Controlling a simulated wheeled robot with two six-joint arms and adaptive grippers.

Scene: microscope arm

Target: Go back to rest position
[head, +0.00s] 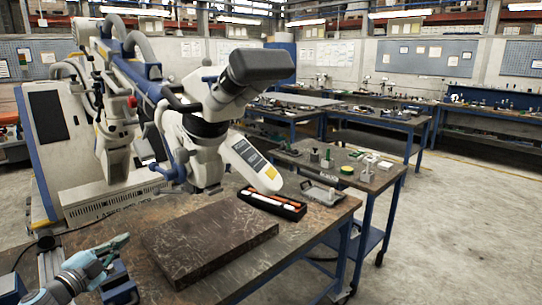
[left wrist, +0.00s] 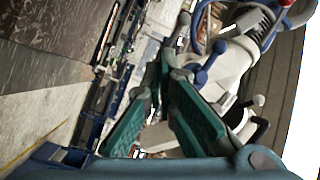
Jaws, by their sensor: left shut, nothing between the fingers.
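The large white and blue microscope (head: 205,150) stands behind the brown work table, its dark eyepiece head raised and a white arm with a yellow label reaching to the right. Part of it, with blue knobs, shows sideways in the left wrist view (left wrist: 232,62). My left gripper (head: 122,241) is shut and empty at the lower left, in front of the microscope and left of the dark slab. Its green fingers also fill the middle of the left wrist view (left wrist: 165,68). My right gripper is out of view.
A dark flat slab (head: 208,238) lies on the table (head: 300,236). A black tray (head: 273,204) with red and white items is at the table's right. A side cart (head: 380,178) with small objects stands beyond. The floor at the right is clear.

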